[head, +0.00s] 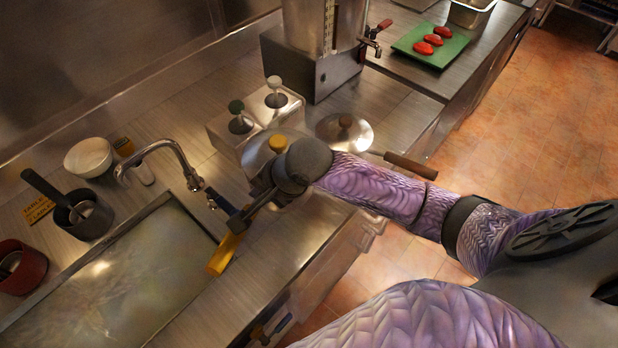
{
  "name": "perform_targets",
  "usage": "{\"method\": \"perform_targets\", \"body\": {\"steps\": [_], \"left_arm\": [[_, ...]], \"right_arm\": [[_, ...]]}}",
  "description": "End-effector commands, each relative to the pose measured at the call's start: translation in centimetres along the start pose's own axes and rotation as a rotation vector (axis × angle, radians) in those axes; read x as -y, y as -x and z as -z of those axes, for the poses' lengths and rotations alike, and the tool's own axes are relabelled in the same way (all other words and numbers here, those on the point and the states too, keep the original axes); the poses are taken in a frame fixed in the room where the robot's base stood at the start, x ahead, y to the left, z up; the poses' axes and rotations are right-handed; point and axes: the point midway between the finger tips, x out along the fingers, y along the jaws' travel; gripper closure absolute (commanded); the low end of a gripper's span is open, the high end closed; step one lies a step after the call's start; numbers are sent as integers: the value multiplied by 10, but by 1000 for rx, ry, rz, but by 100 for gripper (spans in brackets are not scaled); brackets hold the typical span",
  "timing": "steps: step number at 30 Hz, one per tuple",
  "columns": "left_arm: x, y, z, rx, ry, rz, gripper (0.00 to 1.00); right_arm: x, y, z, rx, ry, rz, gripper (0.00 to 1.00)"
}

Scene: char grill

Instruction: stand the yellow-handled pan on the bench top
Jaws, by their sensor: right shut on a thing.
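The handle slants down to the left over the sink's right edge. I cannot make out the body of the yellow-handled pan, and my gripper covers part of the handle. The bench top (285,235) shows bare to the right of the sink, below my right forearm. My left gripper is not in view.
The water-filled sink (130,285) lies left, with a tap (165,150) behind it. Pump dispensers (262,105) stand behind my wrist. A lidded pan with a brown handle (410,165) is on the right. Dark pots (85,222) and a white bowl (88,157) stand left.

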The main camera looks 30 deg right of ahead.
Motion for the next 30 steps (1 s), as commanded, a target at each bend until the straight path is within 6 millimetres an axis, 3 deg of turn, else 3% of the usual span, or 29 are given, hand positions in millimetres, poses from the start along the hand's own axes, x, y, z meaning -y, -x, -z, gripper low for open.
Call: {"method": "perform_targets", "body": {"steps": [6, 16, 29, 30], "left_arm": [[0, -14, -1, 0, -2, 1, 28], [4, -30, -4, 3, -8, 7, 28], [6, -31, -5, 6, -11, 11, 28], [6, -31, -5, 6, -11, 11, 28]], "right_arm": [[-24, -36, 3, -3, -8, -1, 100], [-51, -79, 6, -2, -7, 1, 100], [-55, -86, 6, -2, -5, 3, 100], [-57, -86, 6, -1, -6, -2, 74]]}}
